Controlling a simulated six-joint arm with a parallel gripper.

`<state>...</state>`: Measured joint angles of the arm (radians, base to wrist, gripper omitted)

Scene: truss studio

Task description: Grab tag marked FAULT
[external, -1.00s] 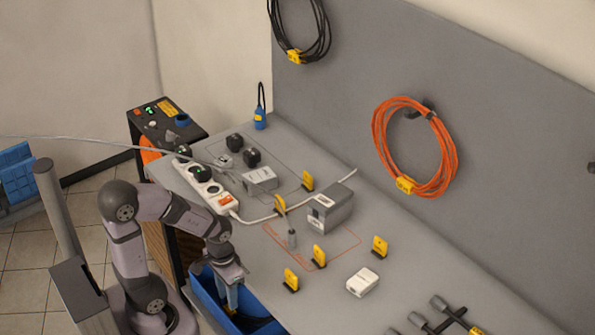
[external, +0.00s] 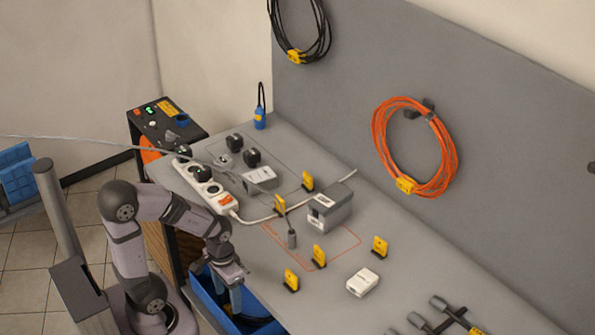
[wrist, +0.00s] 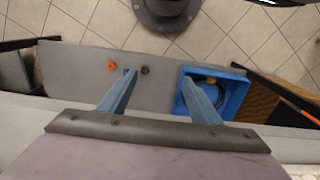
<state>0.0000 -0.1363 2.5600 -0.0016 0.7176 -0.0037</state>
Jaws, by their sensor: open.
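Several yellow tags stand in dark bases on the grey bench: front left (external: 291,279), front middle (external: 319,256), right (external: 380,246), and two farther back (external: 279,204) and (external: 307,181). Their lettering is too small to read, so I cannot tell which is marked FAULT. My gripper (external: 237,300) is low over the blue bin at the bench's front edge, left of the front-left tag. In the wrist view its blue fingers (wrist: 159,78) are apart with nothing held between them. No standing tag shows in the wrist view.
The blue bin (wrist: 187,108) holds dark cable and something yellow. A white power strip (external: 205,187), a grey box (external: 330,209) and a white box (external: 362,283) are on the bench. An orange cable coil (external: 445,150) hangs on the wall. Bare bench lies around the right tag.

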